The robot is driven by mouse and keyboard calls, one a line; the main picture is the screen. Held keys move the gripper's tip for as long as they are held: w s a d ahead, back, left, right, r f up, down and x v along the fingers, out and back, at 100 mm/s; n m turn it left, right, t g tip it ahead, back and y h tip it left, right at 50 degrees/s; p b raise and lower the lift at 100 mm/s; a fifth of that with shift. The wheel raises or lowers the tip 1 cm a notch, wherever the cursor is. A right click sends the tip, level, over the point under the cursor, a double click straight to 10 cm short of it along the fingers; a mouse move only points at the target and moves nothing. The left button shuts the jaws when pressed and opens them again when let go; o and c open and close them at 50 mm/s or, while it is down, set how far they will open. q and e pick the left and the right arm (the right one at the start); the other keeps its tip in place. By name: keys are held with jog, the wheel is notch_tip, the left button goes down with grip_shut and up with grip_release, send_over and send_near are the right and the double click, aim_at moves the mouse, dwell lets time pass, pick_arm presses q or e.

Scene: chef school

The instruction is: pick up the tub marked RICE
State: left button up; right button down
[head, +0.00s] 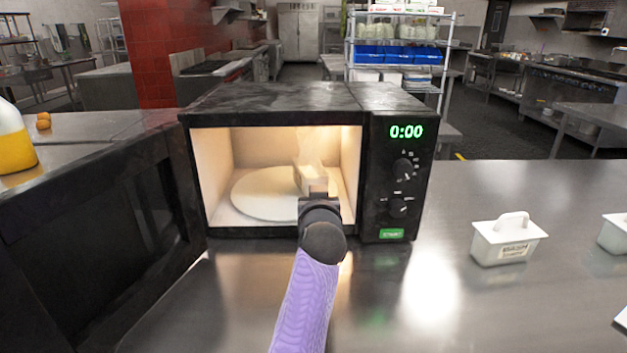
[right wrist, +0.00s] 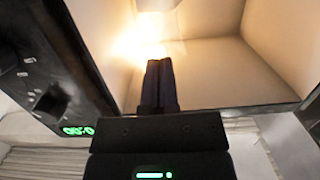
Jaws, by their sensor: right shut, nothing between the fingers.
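A small white tub (head: 489,246) with a loop handle stands on the steel counter right of the microwave. Its front label is too small to read. Part of a second white tub (head: 616,233) shows at the right edge, its label not visible. My right gripper (head: 318,192) is inside the open, lit microwave (head: 397,125), in front of a small pale object (head: 304,173) over the turntable. This object is mostly hidden, and I cannot tell what it is. In the right wrist view the gripper fingers (right wrist: 158,83) are together and empty. My left gripper is not in view.
The microwave door (head: 95,255) hangs open to the left. The pale round turntable (head: 262,196) lies inside. A yellow-filled bottle (head: 14,140) stands at the far left. The counter (head: 465,310) between microwave and tubs is clear. A wire shelf (head: 400,52) stands behind.

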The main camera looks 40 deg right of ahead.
aim_at(315, 180)
jog(key=b+x, duration=0.1)
jog(key=x, duration=0.2)
jog(key=r+b+x, duration=0.1)
jog(key=x, duration=0.2)
jog(key=b+x, duration=0.2)
jog(key=x, duration=0.2)
jog(key=shift+w+d+r, duration=0.1)
jog(key=shift+d+r, duration=0.05)
jog(key=shift+d, duration=0.1)
jog(key=shift+f+b, duration=0.35)
jog(key=shift+f, duration=0.15)
pick_arm(q)
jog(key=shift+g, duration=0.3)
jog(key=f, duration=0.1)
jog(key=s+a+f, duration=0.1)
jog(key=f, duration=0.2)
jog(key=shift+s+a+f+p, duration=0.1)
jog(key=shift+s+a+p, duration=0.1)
jog(key=shift+p, duration=0.1)
pick_arm(e)
jog(key=shift+a+f, duration=0.1)
jog(key=shift+f, duration=0.05)
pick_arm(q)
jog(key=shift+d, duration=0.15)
pick_arm(e)
jog(key=shift+f, duration=0.1)
